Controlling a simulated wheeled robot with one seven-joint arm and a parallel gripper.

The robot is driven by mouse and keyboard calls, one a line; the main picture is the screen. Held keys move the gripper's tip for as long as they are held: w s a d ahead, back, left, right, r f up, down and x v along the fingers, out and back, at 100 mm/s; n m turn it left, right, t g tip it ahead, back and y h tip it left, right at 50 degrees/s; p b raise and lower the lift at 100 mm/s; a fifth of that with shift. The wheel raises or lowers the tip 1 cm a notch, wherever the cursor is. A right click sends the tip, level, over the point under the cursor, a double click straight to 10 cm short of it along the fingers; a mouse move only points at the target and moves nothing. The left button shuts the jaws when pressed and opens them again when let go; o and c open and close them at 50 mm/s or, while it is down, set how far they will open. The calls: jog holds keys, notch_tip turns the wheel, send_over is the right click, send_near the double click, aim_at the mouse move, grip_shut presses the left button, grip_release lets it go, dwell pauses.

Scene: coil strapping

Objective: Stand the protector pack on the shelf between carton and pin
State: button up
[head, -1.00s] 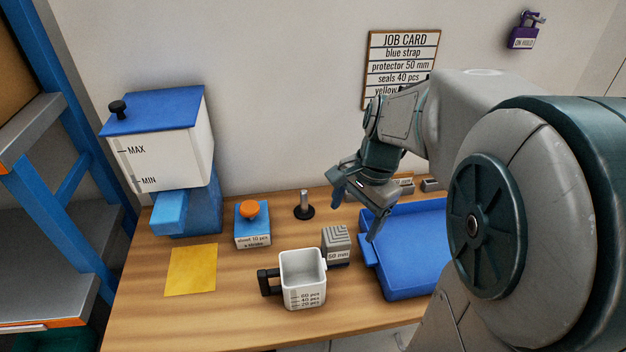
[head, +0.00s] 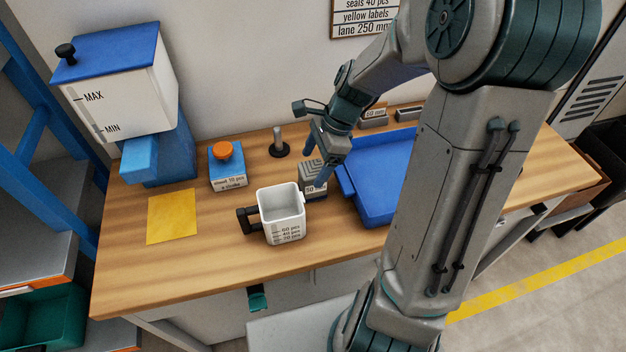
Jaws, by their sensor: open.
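The protector pack, a grey ribbed block with a "50" label (head: 309,190), stands on the wooden bench right of the white measuring cup. My gripper (head: 315,165) is open, pointing down at the pack, with one finger in front of part of it and its label. I cannot tell whether the fingers touch it. A grey shelf (head: 30,222) of the blue rack is at the left edge. The carton is not in view, and I see no pin on the visible part of the shelf.
The white cup (head: 283,213) stands close left of the pack, the blue tray (head: 375,207) close right. Behind are a short post on a black base (head: 279,148) and a blue block with an orange knob (head: 226,170). A yellow sheet (head: 172,216) lies left.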

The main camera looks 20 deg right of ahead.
send_over(301, 193)
jog(key=d, duration=0.2)
jog(key=shift+s+f, duration=0.1)
jog(key=shift+f, duration=2.4)
jog(key=shift+d, duration=0.1)
jog(key=c, duration=1.3)
jog(key=shift+r+p, duration=0.15)
jog(key=shift+p, duration=0.15)
